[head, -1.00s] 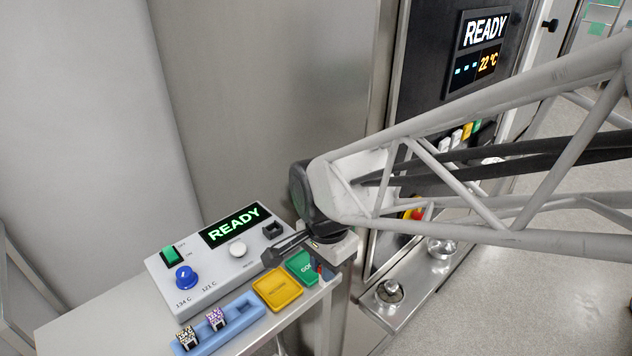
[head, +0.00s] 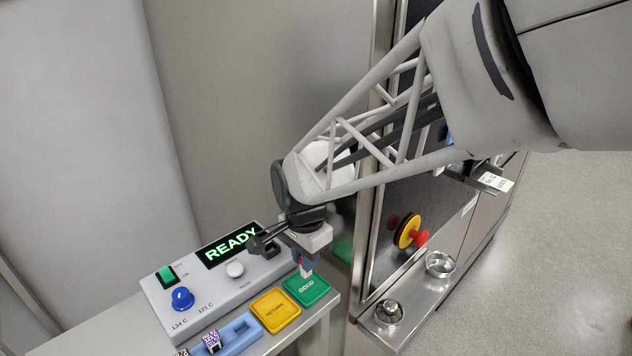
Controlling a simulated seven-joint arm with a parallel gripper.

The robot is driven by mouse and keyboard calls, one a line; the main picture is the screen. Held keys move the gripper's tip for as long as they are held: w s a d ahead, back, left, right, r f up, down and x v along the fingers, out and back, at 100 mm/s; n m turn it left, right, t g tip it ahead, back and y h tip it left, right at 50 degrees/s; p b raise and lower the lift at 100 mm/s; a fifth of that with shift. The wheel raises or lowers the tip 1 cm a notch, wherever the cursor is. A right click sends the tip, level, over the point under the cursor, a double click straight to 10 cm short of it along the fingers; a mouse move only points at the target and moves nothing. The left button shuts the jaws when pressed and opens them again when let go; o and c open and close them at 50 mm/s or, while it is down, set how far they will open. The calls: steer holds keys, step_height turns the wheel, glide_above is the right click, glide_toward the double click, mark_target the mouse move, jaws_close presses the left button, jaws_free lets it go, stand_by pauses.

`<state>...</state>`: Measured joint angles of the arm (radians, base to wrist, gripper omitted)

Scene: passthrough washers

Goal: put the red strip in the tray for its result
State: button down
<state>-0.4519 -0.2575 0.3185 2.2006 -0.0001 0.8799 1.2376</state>
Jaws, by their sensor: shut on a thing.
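My gripper (head: 305,259) points down above the green tray (head: 322,294), near its back edge. It is shut on a small strip (head: 306,270), mostly hidden by the fingers, with a pale lower end and a little red near the jaws. I take it to be the red strip. The strip appears to be just above the green tray, which is marked GOOD; I cannot tell if it touches. A yellow tray (head: 275,323) lies beside the green one, to its left, and looks empty.
A grey reader box (head: 207,305) shows READY on its display (head: 232,245). A blue rack (head: 236,346) in front of it holds small patterned pieces, one of them purple (head: 212,341). A dark machine with a yellow and red knob (head: 408,232) and a steel ledge stands at right.

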mark_target(306, 275)
steer(key=shift+f, duration=1.75)
steer(key=shift+f, duration=0.1)
steer(key=c, duration=1.1)
jaws_free()
step_height(306, 275, up, 12)
steer(key=shift+r, duration=0.1)
